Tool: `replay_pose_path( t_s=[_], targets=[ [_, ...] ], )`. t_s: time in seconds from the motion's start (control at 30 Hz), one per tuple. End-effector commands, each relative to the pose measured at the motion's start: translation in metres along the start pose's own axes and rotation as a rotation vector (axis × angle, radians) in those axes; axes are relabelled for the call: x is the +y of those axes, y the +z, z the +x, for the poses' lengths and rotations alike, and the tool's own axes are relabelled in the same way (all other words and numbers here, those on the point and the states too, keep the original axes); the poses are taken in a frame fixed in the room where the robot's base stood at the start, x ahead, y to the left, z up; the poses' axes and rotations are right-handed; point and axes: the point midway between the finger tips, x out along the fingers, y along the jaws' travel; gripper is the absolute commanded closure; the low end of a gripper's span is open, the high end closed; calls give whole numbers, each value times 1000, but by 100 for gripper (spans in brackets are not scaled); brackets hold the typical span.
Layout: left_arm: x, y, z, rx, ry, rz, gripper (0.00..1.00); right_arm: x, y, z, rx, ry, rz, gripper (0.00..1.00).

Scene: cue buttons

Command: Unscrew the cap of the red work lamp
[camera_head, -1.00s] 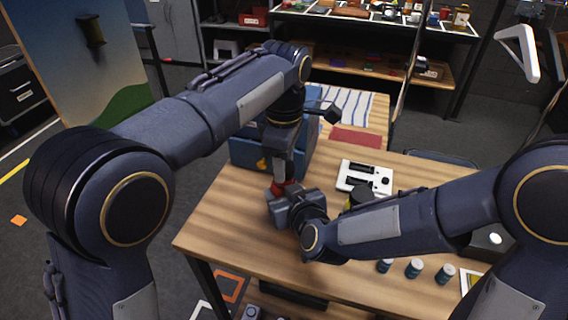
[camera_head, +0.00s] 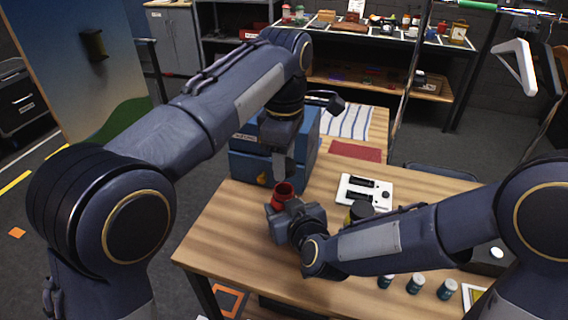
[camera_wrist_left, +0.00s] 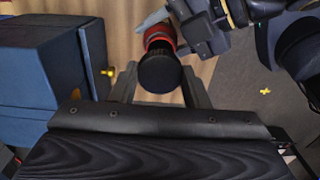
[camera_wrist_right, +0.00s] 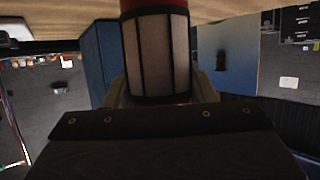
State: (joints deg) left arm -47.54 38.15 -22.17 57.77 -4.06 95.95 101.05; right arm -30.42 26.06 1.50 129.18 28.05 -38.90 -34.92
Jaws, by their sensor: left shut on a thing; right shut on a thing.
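The red work lamp (camera_head: 284,189) stands tilted or upright above the wooden table, held by my right gripper (camera_head: 292,212); its red rim shows in the head view. In the right wrist view its caged pale body (camera_wrist_right: 156,52) fills the space between the fingers. My left gripper (camera_head: 284,172) is directly above the lamp, pointing down. In the left wrist view it is shut on the round black cap (camera_wrist_left: 160,72), with the lamp's red part (camera_wrist_left: 158,36) behind it. The cap is hard to make out in the head view.
A blue box (camera_head: 250,163) stands just left of and behind the lamp. A white panel (camera_head: 364,192) and a dark-topped yellow item (camera_head: 358,211) are to the right. Several small bottles (camera_head: 415,284) stand near the table's front.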

Motion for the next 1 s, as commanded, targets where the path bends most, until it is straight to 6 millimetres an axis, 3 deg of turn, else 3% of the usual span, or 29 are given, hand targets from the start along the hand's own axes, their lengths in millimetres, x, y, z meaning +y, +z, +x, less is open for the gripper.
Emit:
replay_pose_path(
  t_s=[0.07,0.1,0.27,0.67,1.0],
  targets=[
    [0,0,0,0,0,0,85,0,0,0,1,0,0,100],
    [0,0,0,0,0,0,85,0,0,0,1,0,0,47],
    [0,0,0,0,0,0,85,0,0,0,1,0,0,26],
    [0,0,0,0,0,0,85,0,-1,-8,2,-1,-1,24],
    [0,0,-11,0,0,0,85,-1,-4,-77,4,-2,0,24]
  ],
)
